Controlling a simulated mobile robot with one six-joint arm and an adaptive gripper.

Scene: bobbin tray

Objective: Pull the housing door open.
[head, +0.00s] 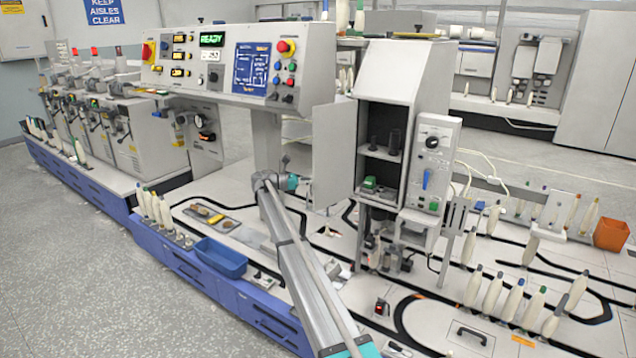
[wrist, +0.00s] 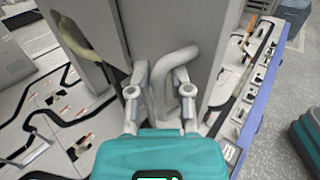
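The housing (head: 407,72) is a grey box on the machine bed. Its door (head: 334,155) stands swung out to the left, and the shelves inside show through the open front. My gripper (head: 292,183) is at the door's left edge, mostly hidden behind my arm and the door. In the wrist view, a curved grey handle (wrist: 179,57) stands out from the door's grey face (wrist: 180,22). My gripper (wrist: 160,72) has its two fingers apart, with part of the handle between them. Whether they touch it is unclear.
Dark cylinders (head: 395,141) and a green item (head: 370,184) sit inside the housing. A control box (head: 436,150) with a knob is on its right side. A control panel (head: 220,58) stands left of the door. A blue tray (head: 221,258) and bobbins (head: 492,292) are on the bed.

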